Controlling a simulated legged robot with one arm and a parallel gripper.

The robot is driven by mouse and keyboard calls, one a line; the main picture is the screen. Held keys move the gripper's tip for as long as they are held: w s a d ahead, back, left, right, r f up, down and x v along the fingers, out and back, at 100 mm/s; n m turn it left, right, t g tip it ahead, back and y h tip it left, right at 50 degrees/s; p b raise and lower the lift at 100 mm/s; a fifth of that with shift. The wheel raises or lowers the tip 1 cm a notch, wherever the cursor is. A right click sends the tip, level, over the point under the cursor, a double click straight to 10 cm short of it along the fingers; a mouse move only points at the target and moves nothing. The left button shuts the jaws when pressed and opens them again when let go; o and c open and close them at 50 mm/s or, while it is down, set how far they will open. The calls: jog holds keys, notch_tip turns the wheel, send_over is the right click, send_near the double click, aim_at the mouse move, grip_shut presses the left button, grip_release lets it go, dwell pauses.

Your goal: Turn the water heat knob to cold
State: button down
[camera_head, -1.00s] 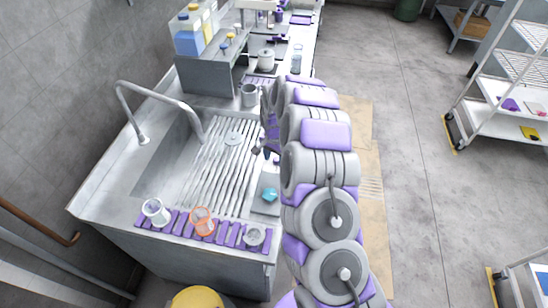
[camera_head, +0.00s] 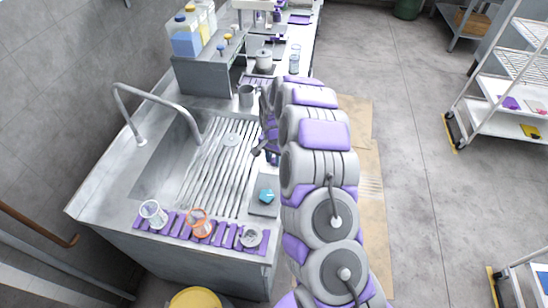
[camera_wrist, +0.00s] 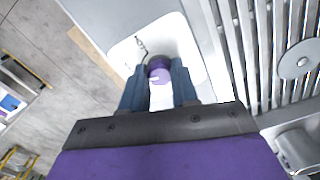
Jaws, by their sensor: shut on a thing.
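A round purple knob (camera_wrist: 158,70) with a pale mark stands on a white panel in the wrist view. My gripper (camera_wrist: 159,82) has its two blue fingers on either side of the knob and is shut on it. In the head view my gripper (camera_head: 266,153) is at the sink's right edge, beside the ribbed drain area. My arm hides most of the panel and the knob there. I cannot tell which setting the mark points to.
The sink (camera_head: 165,165) with its curved faucet (camera_head: 165,95) lies to the left. A metal cup (camera_head: 247,95) stands behind the gripper. Several cups, one of them orange-rimmed (camera_head: 199,223), stand on a purple slatted mat at the front. A teal object (camera_head: 266,195) lies at the front right.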

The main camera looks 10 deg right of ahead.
aim_at(274, 160)
jog(key=n+p, duration=0.1)
jog(key=n, duration=0.4)
jog(key=shift+n, duration=0.3)
jog(key=n, duration=0.5)
jog(key=shift+s+n+p, duration=0.1)
jog(key=shift+n+p, duration=0.2)
jog(key=shift+f, duration=0.1)
jog(key=c, duration=0.8)
grip_release()
jog(key=shift+c, duration=0.2)
notch_tip(274, 160, up, 17)
jog(key=p, duration=0.1)
jog(key=shift+r, duration=0.2)
